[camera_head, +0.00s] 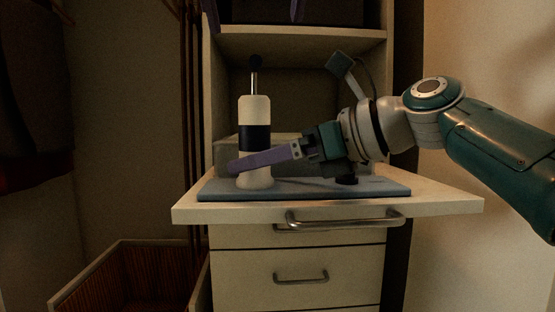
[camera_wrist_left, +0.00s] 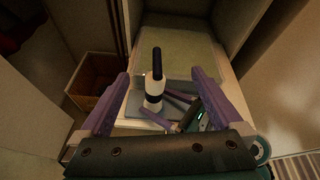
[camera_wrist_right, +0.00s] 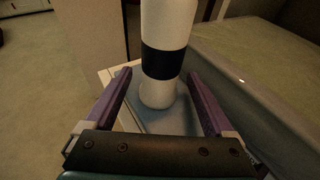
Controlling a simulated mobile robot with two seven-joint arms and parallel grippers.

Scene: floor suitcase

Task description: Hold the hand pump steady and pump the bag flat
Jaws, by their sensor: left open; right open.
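The hand pump (camera_head: 254,112) stands upright, a white cylinder with a dark band; its rod is raised with a dark handle (camera_head: 256,60) on top. My right gripper (camera_head: 238,164) is open, low at the pump's body; in the right wrist view its fingers lie either side of the pump (camera_wrist_right: 164,60). My left gripper (camera_head: 254,10) is open above the handle, only its fingertips showing at the head view's top edge. In the left wrist view the handle (camera_wrist_left: 157,62) lies between its fingers, apart from them. A grey-green block, likely the bag (camera_head: 226,152), sits behind the pump, partly hidden.
The pump stands on a blue-grey flat slab (camera_head: 390,188) on a pale pull-out shelf (camera_head: 440,204). A dark round piece (camera_head: 347,180) is on the slab at right. Drawers with handles (camera_head: 300,276) are below. An open wooden box (camera_head: 120,280) stands at lower left.

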